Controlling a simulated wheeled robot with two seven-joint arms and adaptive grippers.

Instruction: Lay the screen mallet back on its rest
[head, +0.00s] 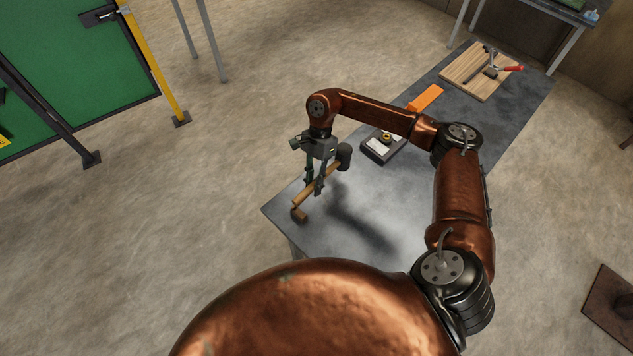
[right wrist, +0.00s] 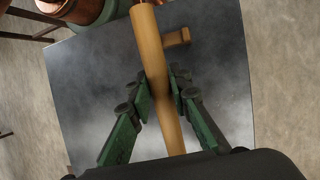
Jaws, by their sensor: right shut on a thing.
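The screen mallet has a pale wooden handle (head: 304,196) and a dark head (head: 344,153). My right gripper (head: 315,187) is shut on the handle, with the head toward the back right and the handle end toward the front left. In the right wrist view the handle (right wrist: 151,50) runs between the green fingers (right wrist: 161,85), and the dark head (right wrist: 200,167) fills the bottom edge. A small wooden block (head: 300,215), seemingly the rest, is on the grey table near its left corner. It also shows in the right wrist view (right wrist: 177,37), right of the handle. My left gripper is out of view.
The grey table (head: 400,230) is bare around the block. Behind my right forearm are a dark box (head: 378,150), an orange block (head: 426,97) and a wooden board (head: 462,74) with tools. A green panel with a yellow post (head: 152,60) stands at the left.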

